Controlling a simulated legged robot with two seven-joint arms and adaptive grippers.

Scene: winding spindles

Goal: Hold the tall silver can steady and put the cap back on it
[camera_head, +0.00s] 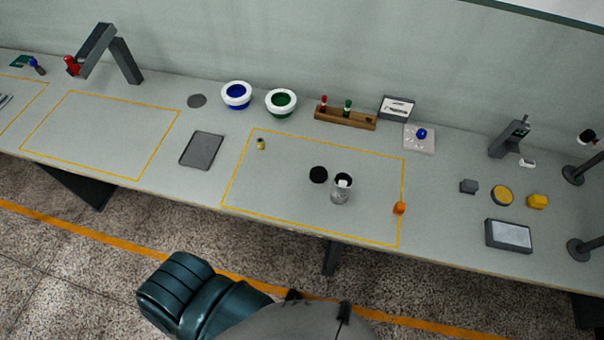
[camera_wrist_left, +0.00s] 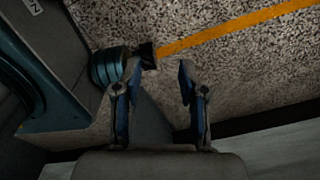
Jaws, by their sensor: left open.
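The tall silver can (camera_head: 340,193) stands upright on the table inside the right-hand yellow outline, its top dark. A round black cap (camera_head: 318,174) lies on the table just left of the can, apart from it. My left gripper (camera_wrist_left: 160,78) shows in the left wrist view with its fingers spread and nothing between them, over the speckled floor. The can and cap are not in that wrist view. Teal and grey parts of my own body show at the bottom of the head view. My right gripper is not in view.
A small orange object (camera_head: 399,208) lies at the outline's right edge, and a small yellowish piece (camera_head: 261,144) at its upper left. A grey tray (camera_head: 202,150), two bowls and a wooden rack (camera_head: 345,118) stand around it. Table around the can is mostly clear.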

